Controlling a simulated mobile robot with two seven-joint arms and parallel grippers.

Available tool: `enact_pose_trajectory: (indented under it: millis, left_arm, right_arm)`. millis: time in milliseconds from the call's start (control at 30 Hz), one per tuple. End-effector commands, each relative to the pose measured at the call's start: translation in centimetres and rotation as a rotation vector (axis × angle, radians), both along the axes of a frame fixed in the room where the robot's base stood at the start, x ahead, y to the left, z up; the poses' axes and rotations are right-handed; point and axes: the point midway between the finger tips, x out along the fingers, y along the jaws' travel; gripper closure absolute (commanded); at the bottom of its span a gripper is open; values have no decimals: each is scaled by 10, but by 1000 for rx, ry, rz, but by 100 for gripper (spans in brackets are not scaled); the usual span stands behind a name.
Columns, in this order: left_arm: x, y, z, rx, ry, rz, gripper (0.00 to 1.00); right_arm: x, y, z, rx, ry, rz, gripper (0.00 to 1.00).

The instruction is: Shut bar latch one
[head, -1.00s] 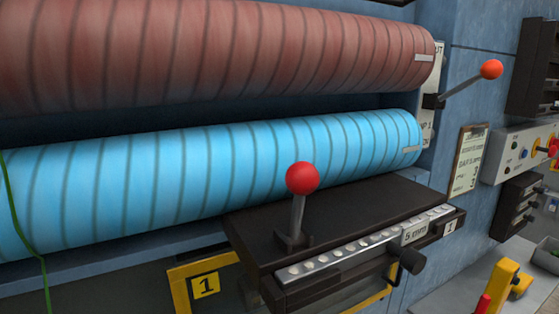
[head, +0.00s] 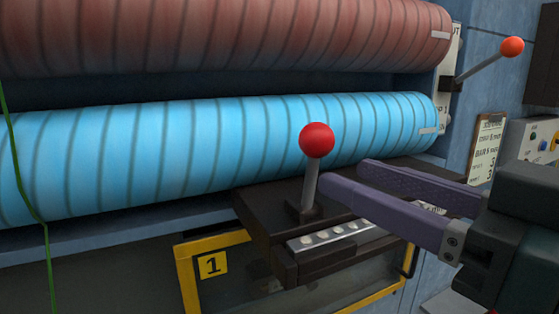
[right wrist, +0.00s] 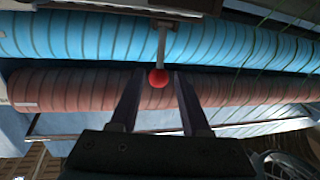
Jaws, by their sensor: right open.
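A lever with a red ball (head: 316,140) stands upright on a dark block (head: 262,215) above the yellow-framed panel marked 1 (head: 212,265). I take it for bar latch one, though no label names it so. My right gripper (head: 342,173) is open, its purple fingers reaching in from the right with tips close to the lever's shaft. In the right wrist view the red ball (right wrist: 158,78) shows in the gap between the fingertips (right wrist: 160,72). I cannot tell whether they touch. The fingers hide part of the block and its scale strip. My left gripper is out of view.
A blue striped roller (head: 200,150) and a reddish one (head: 220,35) lie behind the block. A second ball-topped lever (head: 512,47) sticks out at upper right. A clipboard (head: 486,147) hangs on the blue wall below it. A green cord (head: 25,180) hangs at left.

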Motion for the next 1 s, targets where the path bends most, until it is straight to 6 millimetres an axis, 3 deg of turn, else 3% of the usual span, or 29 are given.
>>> enact_pose_trajectory:
  millis: [333, 600, 1000]
  left_arm:
    - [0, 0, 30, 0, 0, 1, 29]
    - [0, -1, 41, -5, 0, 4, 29]
    - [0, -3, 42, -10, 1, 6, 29]
  right_arm:
    - [43, 28, 7, 4, -4, -1, 53]
    - [72, 48, 3, 2, -1, -1, 53]
    - [81, 54, 1, 2, -1, -1, 53]
